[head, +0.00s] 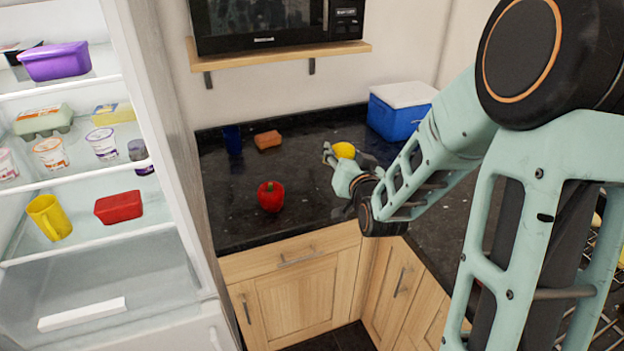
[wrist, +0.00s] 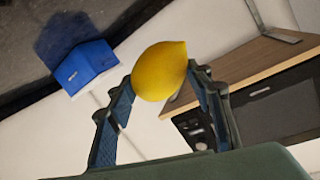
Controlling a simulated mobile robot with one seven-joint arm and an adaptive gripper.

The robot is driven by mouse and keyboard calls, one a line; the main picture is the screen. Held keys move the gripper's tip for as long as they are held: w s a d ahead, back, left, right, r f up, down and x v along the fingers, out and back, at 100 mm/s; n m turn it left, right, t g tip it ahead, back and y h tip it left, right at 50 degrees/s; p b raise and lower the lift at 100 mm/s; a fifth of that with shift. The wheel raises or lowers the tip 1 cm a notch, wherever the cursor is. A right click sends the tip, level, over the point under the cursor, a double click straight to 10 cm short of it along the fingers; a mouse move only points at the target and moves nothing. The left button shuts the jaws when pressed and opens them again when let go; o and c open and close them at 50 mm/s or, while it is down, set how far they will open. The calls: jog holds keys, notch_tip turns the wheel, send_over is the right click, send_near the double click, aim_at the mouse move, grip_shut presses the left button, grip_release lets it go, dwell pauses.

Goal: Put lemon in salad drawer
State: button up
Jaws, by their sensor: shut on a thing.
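The yellow lemon (head: 344,150) is held between the fingertips of my gripper (head: 337,160) above the black granite counter. In the wrist view the lemon (wrist: 160,72) sits between the two fingers of my gripper (wrist: 160,85), which are shut on it. The fridge stands open at the left of the head view. Its salad drawer (head: 85,314) shows at the bottom, below the lowest shelf, with a white front strip. I cannot tell whether the drawer is pulled out.
A red pepper (head: 271,197), a brown block (head: 267,140) and a dark blue cup (head: 232,139) stand on the counter (head: 225,205). A blue cool box (head: 396,118) is behind my gripper. Fridge shelves hold a yellow mug (head: 48,217), a red box (head: 118,207) and several tubs.

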jog(key=a+f+n+g+y+b, duration=0.2)
jog(key=a+f+n+g+y, duration=0.1)
jog(key=a+f+n+y, duration=0.3)
jog(key=shift+a+f+y, duration=1)
jog(key=shift+a+f, duration=0.05)
jog(key=shift+a, duration=0.45)
